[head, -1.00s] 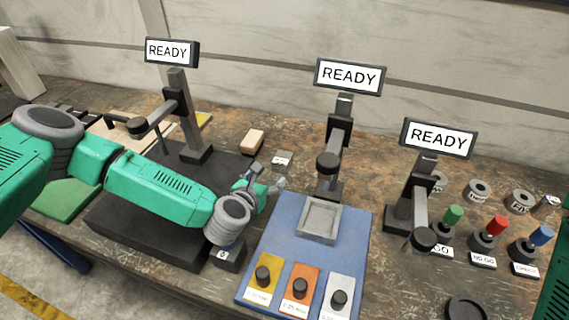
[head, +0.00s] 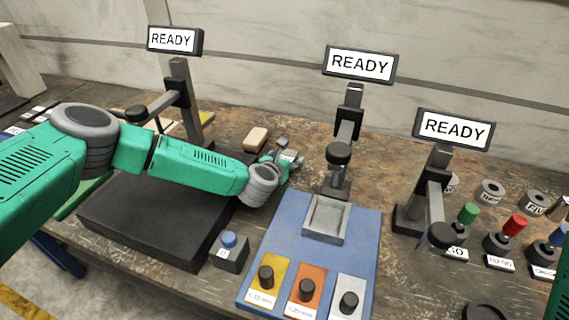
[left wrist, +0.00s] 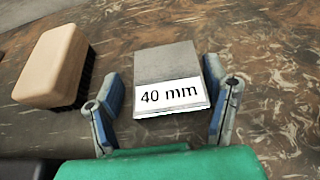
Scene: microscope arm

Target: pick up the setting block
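The setting block is a small grey metal block (left wrist: 168,65) with a white "40 mm" label. It lies flat on the table, and in the head view it (head: 290,156) is partly hidden by my left gripper (head: 289,153). In the left wrist view my left gripper (left wrist: 162,72) is open, with one blue-padded finger on each side of the block. Gaps show between the fingers and the block's sides; contact is not visible. My right gripper is out of view.
A tan brush-like block (left wrist: 54,62) lies left of the setting block. A gauge stand (head: 340,155) stands close on its right. A blue board (head: 300,236) with a grey tray (head: 326,238) lies in front. A black base plate (head: 150,215) is under my left arm.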

